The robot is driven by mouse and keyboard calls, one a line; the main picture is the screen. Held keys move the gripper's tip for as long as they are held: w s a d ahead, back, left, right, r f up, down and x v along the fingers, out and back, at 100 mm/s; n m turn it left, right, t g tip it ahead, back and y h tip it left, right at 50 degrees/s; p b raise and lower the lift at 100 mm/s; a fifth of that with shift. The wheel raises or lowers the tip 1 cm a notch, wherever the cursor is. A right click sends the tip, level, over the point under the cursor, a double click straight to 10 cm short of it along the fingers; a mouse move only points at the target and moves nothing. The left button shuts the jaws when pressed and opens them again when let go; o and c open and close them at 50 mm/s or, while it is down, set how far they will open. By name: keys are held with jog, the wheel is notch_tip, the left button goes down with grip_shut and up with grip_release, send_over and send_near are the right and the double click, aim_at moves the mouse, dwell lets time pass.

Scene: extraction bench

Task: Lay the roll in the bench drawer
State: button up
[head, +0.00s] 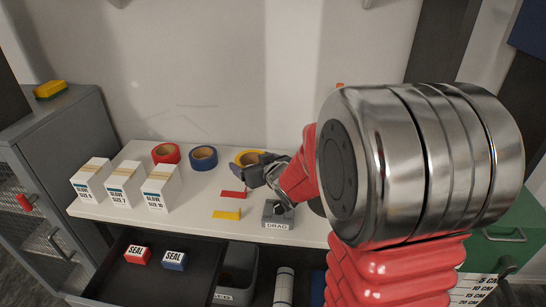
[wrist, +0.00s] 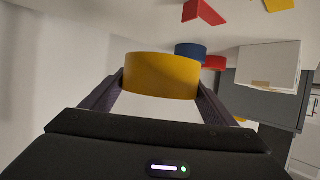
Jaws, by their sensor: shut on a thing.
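A yellow roll of tape (head: 245,156) is between the jaws of my gripper (head: 256,172), over the back part of the white bench top. In the wrist view both fingers clasp the yellow roll (wrist: 162,75) from its two sides. I cannot tell whether the roll touches the bench. The bench drawer (head: 190,285) is pulled open below the front edge of the bench, with a dark inside. My arm hides the bench to the right.
A red roll (head: 165,153) and a blue roll (head: 203,157) lie left of my gripper. Three white glove boxes (head: 122,190) stand at the bench's left. A grey DRAG block (head: 278,214), a red piece (head: 233,194) and a yellow piece (head: 227,215) are near the front edge.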

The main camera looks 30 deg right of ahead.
jog(key=a+f, duration=0.1)
jog(key=a, duration=0.3)
jog(key=a+f, duration=0.2)
jog(key=a, duration=0.1)
jog(key=a+f, duration=0.2)
jog(key=a, duration=0.2)
jog(key=shift+s+a, duration=0.3)
jog(key=shift+a, duration=0.05)
